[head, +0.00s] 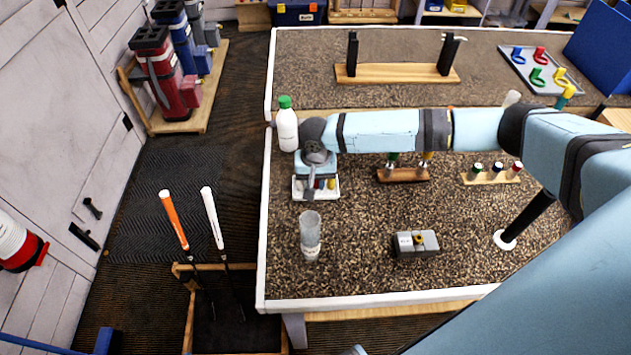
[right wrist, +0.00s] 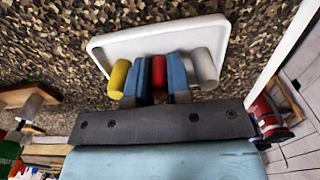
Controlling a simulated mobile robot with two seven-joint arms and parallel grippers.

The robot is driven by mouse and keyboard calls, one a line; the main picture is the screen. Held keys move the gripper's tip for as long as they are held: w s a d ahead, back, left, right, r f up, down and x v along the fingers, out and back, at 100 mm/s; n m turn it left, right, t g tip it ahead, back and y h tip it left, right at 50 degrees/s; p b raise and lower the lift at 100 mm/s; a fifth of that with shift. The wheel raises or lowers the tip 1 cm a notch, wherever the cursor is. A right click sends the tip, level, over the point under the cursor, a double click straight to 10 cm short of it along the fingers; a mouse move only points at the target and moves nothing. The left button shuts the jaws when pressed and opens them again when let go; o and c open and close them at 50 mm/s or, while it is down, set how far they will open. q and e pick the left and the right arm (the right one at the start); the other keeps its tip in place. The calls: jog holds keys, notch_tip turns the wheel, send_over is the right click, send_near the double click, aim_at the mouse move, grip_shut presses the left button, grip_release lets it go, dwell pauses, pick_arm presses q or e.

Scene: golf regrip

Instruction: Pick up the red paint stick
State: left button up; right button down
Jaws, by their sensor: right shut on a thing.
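The red paint stick (right wrist: 159,80) stands between the two blue fingers of my right gripper (right wrist: 158,72) in the right wrist view. The fingers are shut on it. A yellow stick (right wrist: 119,80) is just left of the fingers and a pale grey stick (right wrist: 202,68) just right. The white tray (right wrist: 215,27) lies beneath them on the speckled table. In the head view my right gripper (head: 318,182) points down over the same tray (head: 299,193), and my arm and gripper hide most of the sticks. Whether the red stick touches the tray is hard to tell. My left gripper is not in view.
A green-capped white bottle (head: 287,130) stands behind the tray and a clear cup (head: 310,238) in front. A grey box (head: 416,244) and a wooden rack with several small items (head: 491,177) are to the right. Two golf clubs (head: 212,215) stand left of the table.

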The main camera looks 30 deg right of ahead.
notch_tip(320, 180, up, 20)
jog(key=shift+f, duration=0.15)
dwell(0.3)
jog(key=shift+f, duration=0.1)
